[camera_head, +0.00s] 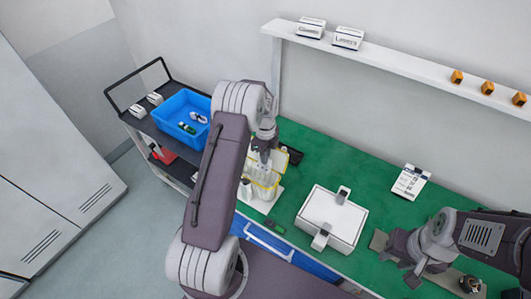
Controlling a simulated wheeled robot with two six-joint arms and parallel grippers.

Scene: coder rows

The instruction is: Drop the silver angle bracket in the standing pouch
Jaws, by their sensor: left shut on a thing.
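The pale pouches with yellow edges (265,182) stand in a white holder on the green bench, left of the middle of the view. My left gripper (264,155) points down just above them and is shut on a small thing. That thing is too small and too covered to make out. I cannot pick out the silver angle bracket elsewhere in view. My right gripper (398,270) is low at the right over the bench, with its fingers apart and nothing visible between them.
A white box with grey clasps (332,218) sits mid-bench. A blue bin (176,108) with small items stands on a cart at the left. A white label card (411,182) stands at the right. A wall shelf (400,66) holds boxes and orange pieces. Bare green bench lies behind the box.

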